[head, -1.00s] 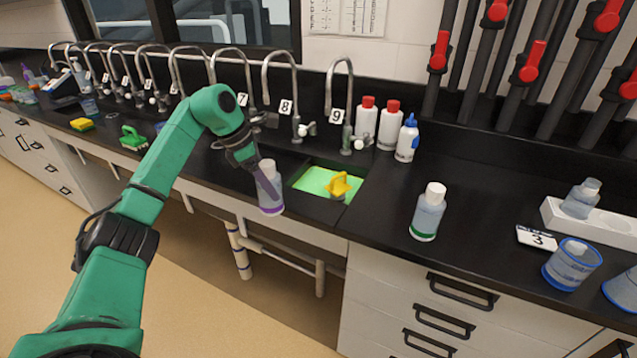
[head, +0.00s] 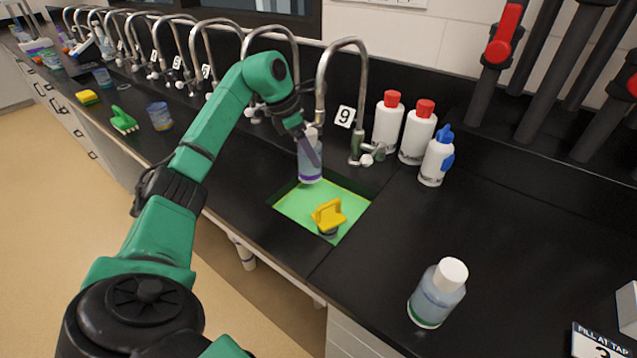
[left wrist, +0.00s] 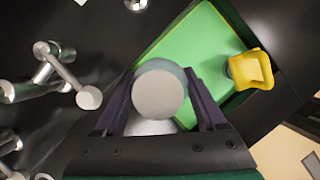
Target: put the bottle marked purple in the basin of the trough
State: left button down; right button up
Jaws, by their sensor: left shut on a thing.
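The bottle marked purple (head: 309,160) is clear, with a purple band near its base. My left gripper (head: 310,138) is shut on its upper part and holds it upright at the back of the trough's green basin (head: 292,204). In the left wrist view the bottle's pale round cap (left wrist: 160,93) shows between the fingers (left wrist: 163,102), with the green basin (left wrist: 205,40) beside and beyond it. I cannot tell if the bottle touches the basin floor. A yellow-handled thing (head: 328,217) stands at the basin's front right. My right gripper is not in view.
A bottle with a green band (head: 437,293) stands on the black counter at front right. Red-capped white bottles (head: 387,120) and a blue-topped bottle (head: 437,157) stand right of tap 9 (head: 320,80). The tap arches close behind my gripper.

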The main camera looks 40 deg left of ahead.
aim_at(308, 163)
pick_arm(q)
jog(key=f, duration=0.1)
jog(key=s+f, duration=0.1)
jog(key=f, duration=0.1)
jog(key=shift+f, duration=0.15)
jog(key=f, duration=0.3)
jog(key=shift+w+f+p, duration=0.2)
jog(key=shift+f+p, duration=0.05)
jog(key=shift+p, duration=0.1)
jog(key=shift+w+f, duration=0.1)
jog(key=shift+f, duration=0.3)
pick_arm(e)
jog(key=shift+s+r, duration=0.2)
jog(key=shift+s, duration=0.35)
pick_arm(q)
jog(key=shift+c, duration=1.2)
grip_release()
